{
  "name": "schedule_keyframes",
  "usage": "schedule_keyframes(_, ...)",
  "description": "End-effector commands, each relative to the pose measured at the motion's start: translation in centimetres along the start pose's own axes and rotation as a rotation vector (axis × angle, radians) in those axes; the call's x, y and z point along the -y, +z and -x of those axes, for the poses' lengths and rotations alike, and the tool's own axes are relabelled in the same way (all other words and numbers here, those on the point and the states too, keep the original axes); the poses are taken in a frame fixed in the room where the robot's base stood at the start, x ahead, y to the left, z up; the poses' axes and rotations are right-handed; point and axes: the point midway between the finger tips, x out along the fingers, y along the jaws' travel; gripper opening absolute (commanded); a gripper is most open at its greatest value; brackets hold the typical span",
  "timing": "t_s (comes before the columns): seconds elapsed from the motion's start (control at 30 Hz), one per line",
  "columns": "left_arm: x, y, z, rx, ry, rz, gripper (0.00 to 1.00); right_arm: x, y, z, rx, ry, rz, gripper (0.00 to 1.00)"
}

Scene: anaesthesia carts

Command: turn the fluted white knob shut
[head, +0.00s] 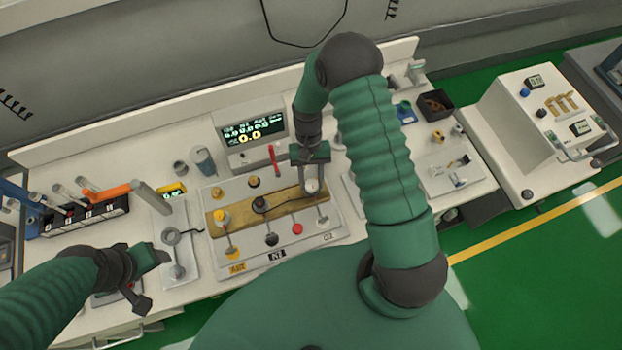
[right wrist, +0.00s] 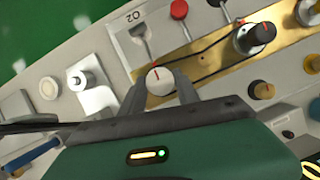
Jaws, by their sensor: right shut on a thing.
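The fluted white knob (head: 311,186) sits at the right end of a brass strip on the cart's panel, above the O2 label. It also shows in the right wrist view (right wrist: 160,80), with a red line on its face. My right gripper (head: 312,188) is shut on this knob, one finger on each side; the fingers hide parts of its sides. In the right wrist view the fingers (right wrist: 161,88) flank the knob. My left gripper (head: 152,280) is at the lower left, with its fingers apart and nothing between them, away from the knob.
A black knob (head: 260,204) and a yellow knob (head: 221,217) sit along the brass strip (head: 285,200). A red knob (head: 297,229) is just below. A lit display (head: 252,131) stands behind. A dark box (head: 435,104) is to the right, and a thin dark cable crosses the panel.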

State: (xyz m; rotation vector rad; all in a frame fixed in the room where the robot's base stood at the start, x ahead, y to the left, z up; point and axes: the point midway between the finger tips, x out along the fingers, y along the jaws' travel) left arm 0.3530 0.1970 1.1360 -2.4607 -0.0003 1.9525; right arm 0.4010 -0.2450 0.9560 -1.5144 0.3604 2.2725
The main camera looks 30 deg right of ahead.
Motion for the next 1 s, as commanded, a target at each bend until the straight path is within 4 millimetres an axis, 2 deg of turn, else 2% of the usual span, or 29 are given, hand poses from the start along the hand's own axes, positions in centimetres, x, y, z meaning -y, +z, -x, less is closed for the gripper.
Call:
schedule_keyframes(0.27,0.0,0.0,0.1,0.000,0.000,0.000,0.59,0.0,-0.3,0.4,-0.010,-0.002,-0.002,0.00)
schedule_keyframes(0.3,0.0,0.0,0.1,0.000,0.000,0.000,0.59,0.0,-0.3,0.4,-0.010,-0.002,-0.001,0.40)
schedule_keyframes(0.47,0.0,0.0,0.1,0.000,0.000,0.000,0.59,0.0,-0.2,0.2,-0.006,-0.001,-0.001,0.59)
schedule_keyframes(0.8,0.0,0.0,-0.1,0.000,0.000,0.000,0.59,0.0,-0.2,0.4,-0.004,-0.001,0.000,0.59)
schedule_keyframes(0.87,0.0,0.1,-0.4,0.000,0.000,0.000,0.59,0.1,-0.3,1.1,-0.006,-0.001,0.000,0.59)
schedule_keyframes(1.0,0.0,0.3,-1.3,0.000,0.000,0.000,0.59,0.1,-0.4,4.1,-0.010,-0.002,0.000,0.59)
